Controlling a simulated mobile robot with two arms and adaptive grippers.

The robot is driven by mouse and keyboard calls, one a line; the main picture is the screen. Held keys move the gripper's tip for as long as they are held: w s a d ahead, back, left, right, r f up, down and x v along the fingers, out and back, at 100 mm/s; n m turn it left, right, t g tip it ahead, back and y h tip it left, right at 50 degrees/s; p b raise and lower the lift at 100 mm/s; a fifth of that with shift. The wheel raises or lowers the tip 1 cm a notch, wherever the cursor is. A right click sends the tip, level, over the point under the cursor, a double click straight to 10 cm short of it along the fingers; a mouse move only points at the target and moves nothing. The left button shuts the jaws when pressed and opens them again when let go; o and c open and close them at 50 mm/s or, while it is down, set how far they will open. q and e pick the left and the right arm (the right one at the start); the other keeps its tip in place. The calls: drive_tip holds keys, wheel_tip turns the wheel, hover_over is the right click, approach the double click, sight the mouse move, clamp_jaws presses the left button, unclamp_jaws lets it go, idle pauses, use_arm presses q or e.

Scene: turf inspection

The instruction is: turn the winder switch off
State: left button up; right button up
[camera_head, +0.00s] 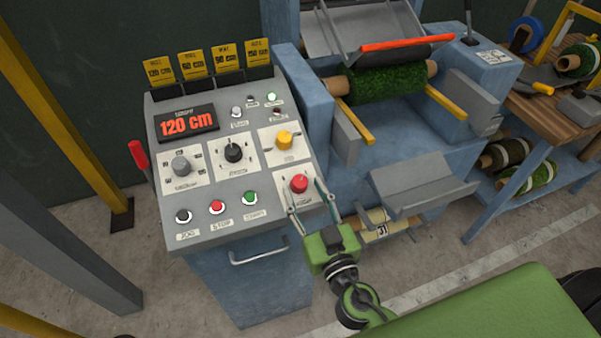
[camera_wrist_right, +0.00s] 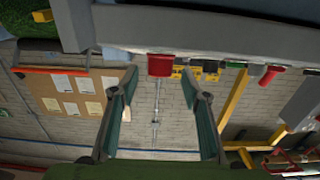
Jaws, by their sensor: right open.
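The grey control panel (camera_head: 200,223) stands left of centre in the head view. It carries a grey knob (camera_head: 181,166), a black knob (camera_head: 233,153), a yellow knob (camera_head: 284,140) and a red knob (camera_head: 299,184). The labels are too small to read, so I cannot tell which is the winder switch. My right gripper (camera_head: 305,197) is open at the panel's lower right, fingers on either side of the red knob's area. My left gripper is not in view.
A black (camera_head: 184,216), a red (camera_head: 217,207) and a green button (camera_head: 250,198) line the panel's front. The display (camera_head: 187,123) reads 120 cm. A handle (camera_head: 258,256) sits below. The blue machine with a turf roll (camera_head: 385,84) stands right of the panel.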

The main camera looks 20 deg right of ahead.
sight(303, 188)
drive_tip(key=shift+w+p, duration=0.55)
drive_tip(key=shift+w, duration=1.15)
drive_tip(key=c, duration=1.1)
